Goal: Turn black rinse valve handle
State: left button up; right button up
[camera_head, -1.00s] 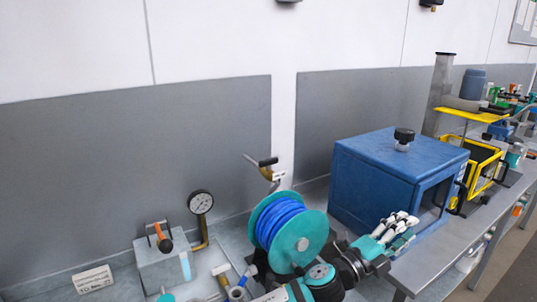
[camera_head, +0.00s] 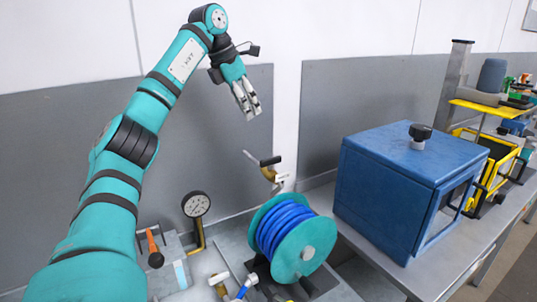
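The black rinse valve handle (camera_head: 270,161) sits on top of a brass valve body (camera_head: 269,174) near the wall, behind the blue hose reel. A thin grey bar points up and left from it, and a small white tag (camera_head: 282,178) is beside it. My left gripper (camera_head: 252,115) hangs above and a little left of the handle in the picture, fingers pointing down, apart from it. No object shows in its fingers. The fingers look near each other, but the angle hides whether they are open or shut. My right gripper is out of view.
The teal reel with blue hose (camera_head: 287,228) stands in front of the valve. A pressure gauge (camera_head: 196,204) and an orange-handled lever (camera_head: 154,248) are to the left. A blue box (camera_head: 385,190) with a black knob fills the right side of the bench.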

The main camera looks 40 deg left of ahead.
aim_at(271, 158)
pick_arm(q)
jog(key=p+x, duration=0.1)
jog(key=x, duration=0.7)
jog(key=p+x, duration=0.1)
jog(key=x, duration=0.7)
jog(key=shift+w+d+f, duration=0.1)
jog(key=shift+d, duration=0.15)
jog(key=shift+w+f+p, duration=0.15)
jog(key=shift+f+p, duration=0.15)
jog(key=shift+f, duration=0.25)
jog(key=c, duration=0.6)
grip_shut()
